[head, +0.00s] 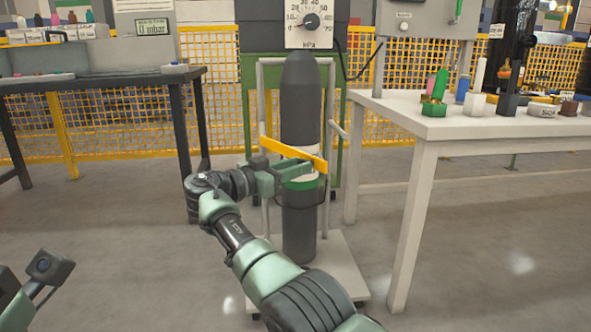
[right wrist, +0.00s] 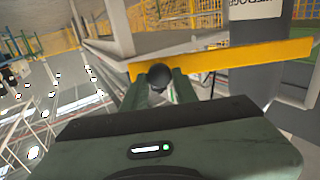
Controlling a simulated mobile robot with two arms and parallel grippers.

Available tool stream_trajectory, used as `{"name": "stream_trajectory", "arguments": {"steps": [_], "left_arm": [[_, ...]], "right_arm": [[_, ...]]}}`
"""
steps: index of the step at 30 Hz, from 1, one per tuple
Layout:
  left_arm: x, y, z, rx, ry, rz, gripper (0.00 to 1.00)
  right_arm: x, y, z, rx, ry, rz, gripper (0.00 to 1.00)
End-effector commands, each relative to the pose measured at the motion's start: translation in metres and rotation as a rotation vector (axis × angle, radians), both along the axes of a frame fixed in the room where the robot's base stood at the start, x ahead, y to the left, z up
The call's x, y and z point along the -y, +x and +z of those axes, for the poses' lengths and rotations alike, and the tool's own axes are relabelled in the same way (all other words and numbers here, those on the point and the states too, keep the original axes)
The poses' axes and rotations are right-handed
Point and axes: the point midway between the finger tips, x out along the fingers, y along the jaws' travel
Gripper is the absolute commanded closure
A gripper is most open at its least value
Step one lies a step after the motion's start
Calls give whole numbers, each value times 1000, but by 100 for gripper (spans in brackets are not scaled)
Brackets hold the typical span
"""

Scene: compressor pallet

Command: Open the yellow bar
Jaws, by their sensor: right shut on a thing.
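The yellow bar (head: 291,154) crosses in front of a tall dark cylinder (head: 301,110) on a pale wheeled-type frame, and it slants down to the right in the head view. In the right wrist view the yellow bar (right wrist: 245,56) runs across the top, with a black round knob (right wrist: 160,76) in front of its left part. My right gripper (head: 305,168) is at the bar, and its fingers (right wrist: 161,88) are closed around the knob. The fingers partly hide the contact. Only part of my left arm shows at the lower left; its fingers are out of sight.
A white table (head: 470,127) with small objects stands close on the right. A dark workbench (head: 100,78) is on the left. A gauge (head: 311,22) is above the cylinder, and a yellow mesh fence (head: 110,120) runs behind. The floor in front is clear.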

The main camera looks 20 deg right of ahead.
Motion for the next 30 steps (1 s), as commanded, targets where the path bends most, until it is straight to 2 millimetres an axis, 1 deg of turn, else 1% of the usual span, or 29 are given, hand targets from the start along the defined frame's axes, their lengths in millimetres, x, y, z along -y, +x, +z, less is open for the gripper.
{"name": "stream_trajectory", "arguments": {"steps": [13, 14, 15, 16, 26, 30], "left_arm": [[0, -2, 1, 7, -1, -1, 41], [0, -2, 1, 7, -1, -1, 41], [0, -2, 1, 7, -1, -1, 41], [0, -2, 1, 7, -1, -1, 41], [0, -1, 1, 4, -1, -1, 41], [0, -1, 1, 3, -4, -2, 41]], "right_arm": [[0, 0, -1, -2, 2, -5, 100], [0, 0, -1, -2, 2, -4, 63], [0, 0, -1, -2, 2, -4, 52], [0, 0, -1, -1, 3, -4, 50], [1, 0, 0, 0, 1, -3, 50], [6, 2, -1, -1, 2, -3, 50]]}}
